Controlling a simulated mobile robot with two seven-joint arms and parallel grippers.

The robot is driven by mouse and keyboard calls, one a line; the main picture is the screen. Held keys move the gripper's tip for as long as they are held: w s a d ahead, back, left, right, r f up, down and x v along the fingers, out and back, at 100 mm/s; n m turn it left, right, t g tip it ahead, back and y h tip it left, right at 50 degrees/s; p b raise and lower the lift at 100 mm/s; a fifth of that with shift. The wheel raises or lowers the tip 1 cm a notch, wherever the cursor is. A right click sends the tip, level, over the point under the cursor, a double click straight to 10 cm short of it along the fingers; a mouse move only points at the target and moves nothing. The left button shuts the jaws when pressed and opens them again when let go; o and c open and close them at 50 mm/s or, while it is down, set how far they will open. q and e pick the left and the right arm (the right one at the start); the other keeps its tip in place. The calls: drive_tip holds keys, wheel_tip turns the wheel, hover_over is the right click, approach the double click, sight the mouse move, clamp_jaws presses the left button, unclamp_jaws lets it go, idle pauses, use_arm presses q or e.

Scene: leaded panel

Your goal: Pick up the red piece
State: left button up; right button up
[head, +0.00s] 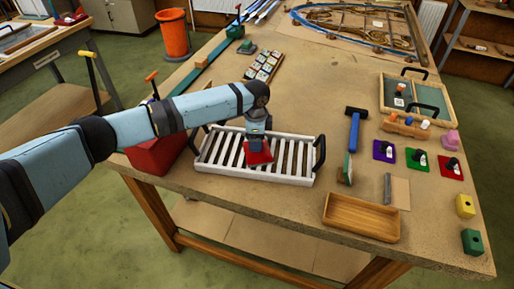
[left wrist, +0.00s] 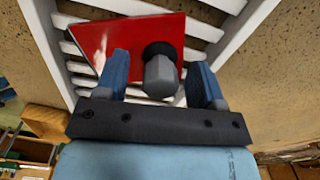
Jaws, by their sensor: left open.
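The red piece (head: 261,157) is a flat red plate lying on the white slatted rack (head: 207,160) at the table's near side. In the left wrist view the red plate (left wrist: 120,42) shows a knob (left wrist: 160,72) with a grey end and a black collar. My left gripper (head: 257,141) is right over the plate and hides part of it in the head view. In the left wrist view its two blue fingers (left wrist: 161,68) are apart, one on each side of the knob, with gaps visible. My right gripper is not in view.
The rack has black handles (head: 319,152) at its ends. A red box (head: 155,155) stands left of it. The table beyond the rack is mostly clear.

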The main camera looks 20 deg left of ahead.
use_arm(q)
drive_tip(key=shift+c, duration=0.3)
drive_tip(key=c, duration=0.9)
drive_tip(key=shift+r, duration=0.1)
wheel_tip(320, 180, up, 20)
drive_tip(key=shift+b, duration=0.35)
